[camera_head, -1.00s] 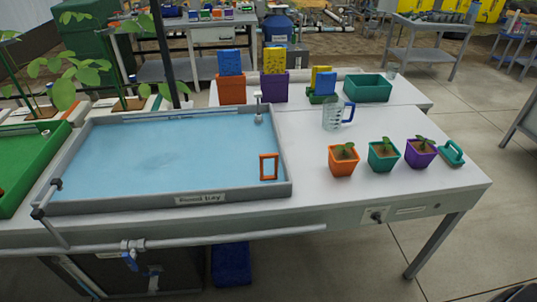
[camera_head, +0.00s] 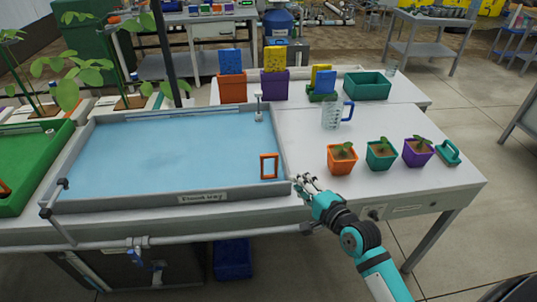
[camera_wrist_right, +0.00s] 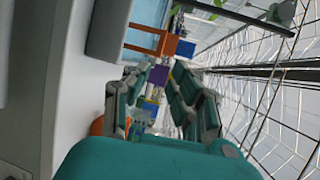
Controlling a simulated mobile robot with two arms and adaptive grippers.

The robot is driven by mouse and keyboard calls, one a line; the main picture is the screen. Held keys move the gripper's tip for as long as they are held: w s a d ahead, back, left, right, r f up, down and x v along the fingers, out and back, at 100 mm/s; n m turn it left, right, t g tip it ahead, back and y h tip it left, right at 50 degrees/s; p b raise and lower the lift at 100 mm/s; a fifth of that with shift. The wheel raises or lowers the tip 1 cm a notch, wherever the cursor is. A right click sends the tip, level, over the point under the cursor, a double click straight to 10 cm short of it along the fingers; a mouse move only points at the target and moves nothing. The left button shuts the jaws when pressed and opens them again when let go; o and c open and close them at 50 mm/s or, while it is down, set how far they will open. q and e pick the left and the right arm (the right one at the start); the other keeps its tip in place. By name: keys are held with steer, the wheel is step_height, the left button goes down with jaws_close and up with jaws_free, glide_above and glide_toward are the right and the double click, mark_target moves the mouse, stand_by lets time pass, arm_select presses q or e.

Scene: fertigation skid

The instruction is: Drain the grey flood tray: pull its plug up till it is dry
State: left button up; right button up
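The grey flood tray (camera_head: 130,199) stands on the white bench, with blue water covering its floor. An orange loop handle (camera_head: 269,166), which looks like the plug's handle, stands upright in its front right corner; its lower end is hard to see. In the right wrist view the orange handle (camera_wrist_right: 150,41) shows beyond the fingers, beside the grey tray wall (camera_wrist_right: 108,30). My right gripper (camera_head: 304,182) is just outside the tray's front right corner, apart from the handle. Its fingers (camera_wrist_right: 162,72) are spread and nothing is between them. My left gripper is not in view.
A grey upright fitting (camera_head: 259,110) stands in the tray's back right corner. A clear jug (camera_head: 337,114) and potted seedlings in orange (camera_head: 342,159), teal (camera_head: 381,155) and purple (camera_head: 418,152) pots stand right of the tray. Bare bench lies between.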

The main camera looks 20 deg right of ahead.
mark_target(270, 157)
steer(key=x, duration=1.7)
steer(key=shift+w+r, duration=0.2)
jaws_close()
